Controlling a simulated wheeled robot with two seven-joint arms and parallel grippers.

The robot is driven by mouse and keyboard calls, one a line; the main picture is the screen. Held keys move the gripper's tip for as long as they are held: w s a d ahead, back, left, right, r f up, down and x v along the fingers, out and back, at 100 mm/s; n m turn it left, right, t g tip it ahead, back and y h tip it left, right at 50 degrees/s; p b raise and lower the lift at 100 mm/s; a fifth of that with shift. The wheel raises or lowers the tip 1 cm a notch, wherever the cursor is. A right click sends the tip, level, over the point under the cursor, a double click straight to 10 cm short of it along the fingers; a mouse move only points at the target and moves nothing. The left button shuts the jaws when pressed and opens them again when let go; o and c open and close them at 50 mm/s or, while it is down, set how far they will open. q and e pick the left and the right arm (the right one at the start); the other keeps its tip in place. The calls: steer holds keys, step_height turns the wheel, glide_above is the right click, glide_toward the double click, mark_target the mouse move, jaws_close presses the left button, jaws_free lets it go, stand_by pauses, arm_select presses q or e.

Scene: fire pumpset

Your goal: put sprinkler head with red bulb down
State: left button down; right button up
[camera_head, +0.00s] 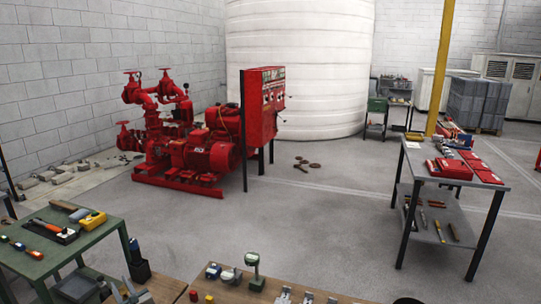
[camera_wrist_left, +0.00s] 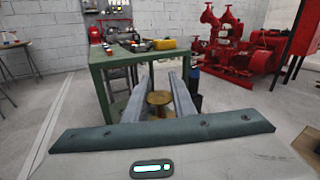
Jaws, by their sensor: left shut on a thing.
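My left gripper (camera_wrist_left: 161,92) points away from the wrist camera, with its two long grey fingers on either side of a brass-coloured round piece (camera_wrist_left: 159,98), which looks like the sprinkler head. The fingers are shut on it. Its red bulb cannot be made out. In the head view my left gripper (camera_head: 127,288) shows at the bottom left, by the near edge of the green table and the wooden top; the held piece is not clear there.
A green table (camera_head: 35,268) with tools and a yellow case (camera_head: 93,220) is at left. A wooden bench (camera_head: 225,290) at the bottom holds gauges and small red parts. A red pump set (camera_head: 200,150) stands behind. A grey table (camera_head: 425,160) is at right. The middle floor is clear.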

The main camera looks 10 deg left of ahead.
arm_select(q)
steer(key=s+d+r+m+t+h, duration=0.2)
steer(key=s+d+r, duration=0.1)
steer(key=d, duration=0.5)
steer(key=s+d+r+m+t+h, duration=0.2)
steer(key=s+d+h, duration=0.1)
steer(key=d, duration=0.5)
steer(key=s+d+r+m+t+h, duration=0.2)
steer(key=s+d+r, duration=0.1)
steer(key=d, duration=0.5)
steer(key=s+d+r+m+h, duration=0.2)
steer(key=s+d+r+h, duration=0.1)
steer(key=s+d+r, duration=0.3)
steer(key=s+d+r+m+t+h, duration=0.1)
steer(key=s+d+r+h, duration=0.3)
steer(key=s+d, duration=0.7)
step_height(320, 180, up, 2)
steer(key=shift+s+d+r+m, duration=0.1)
steer(key=shift+s+d+m, duration=0.15)
steer(key=shift+s+m, duration=0.55)
steer(key=shift+s, duration=0.1)
